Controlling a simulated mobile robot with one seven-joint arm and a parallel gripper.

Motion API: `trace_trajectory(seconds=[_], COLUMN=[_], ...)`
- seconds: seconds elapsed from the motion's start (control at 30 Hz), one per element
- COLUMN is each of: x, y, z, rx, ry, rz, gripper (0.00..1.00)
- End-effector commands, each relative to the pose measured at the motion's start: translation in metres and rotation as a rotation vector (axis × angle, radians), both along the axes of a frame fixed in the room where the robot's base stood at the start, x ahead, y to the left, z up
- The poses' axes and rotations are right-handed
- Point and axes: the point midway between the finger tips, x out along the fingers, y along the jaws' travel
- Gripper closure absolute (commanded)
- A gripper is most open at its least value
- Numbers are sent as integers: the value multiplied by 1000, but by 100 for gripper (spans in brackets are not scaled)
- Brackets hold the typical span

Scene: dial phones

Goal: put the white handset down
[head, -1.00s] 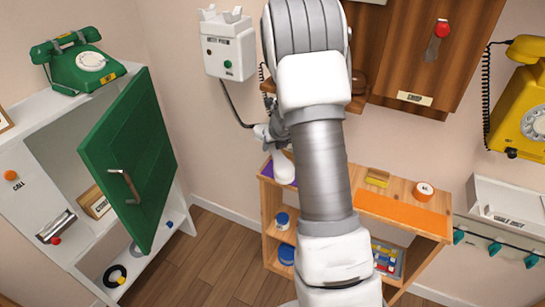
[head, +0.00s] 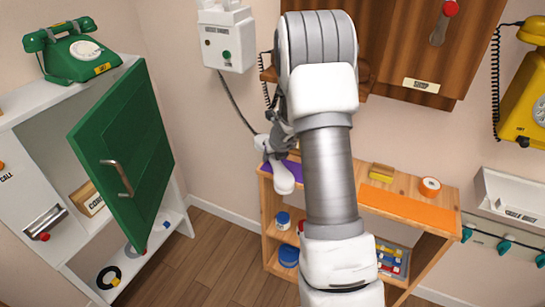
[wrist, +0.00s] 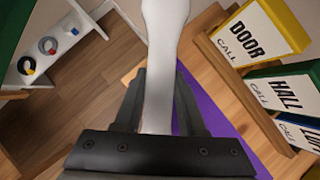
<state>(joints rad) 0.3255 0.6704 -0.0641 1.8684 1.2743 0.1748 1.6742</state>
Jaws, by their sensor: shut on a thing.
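The white handset (wrist: 163,40) is held between the two dark fingers of my gripper (wrist: 158,95) in the wrist view, its length running away from the camera. In the head view the handset (head: 283,178) hangs tilted below my gripper (head: 272,143), in front of the purple mat (head: 294,167) at the left end of the wooden shelf unit. The purple mat (wrist: 190,115) also shows beside and beyond the handset in the wrist view. I cannot tell whether the handset touches it. The white wall phone box (head: 228,40) hangs at upper left, with a cord running down.
Signs reading DOOR (wrist: 252,35) and HALL (wrist: 285,92) stand right of the handset. An orange mat (head: 405,208), a yellow block (head: 381,172) and a tape roll (head: 430,186) are on the shelf top. A green cabinet door (head: 125,155) stands open at left.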

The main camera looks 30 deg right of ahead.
Motion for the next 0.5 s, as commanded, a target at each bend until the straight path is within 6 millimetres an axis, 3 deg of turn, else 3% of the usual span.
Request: trace_trajectory(seconds=[0.27,0.3,0.43,0.5], x=[0,0,0,0], y=[0,0,0,0], z=[-9,-9,-8,-8], rx=[0,0,0,0], ry=[-1,0,0,0], rz=[0,0,0,0], gripper=[100,55,32,30])
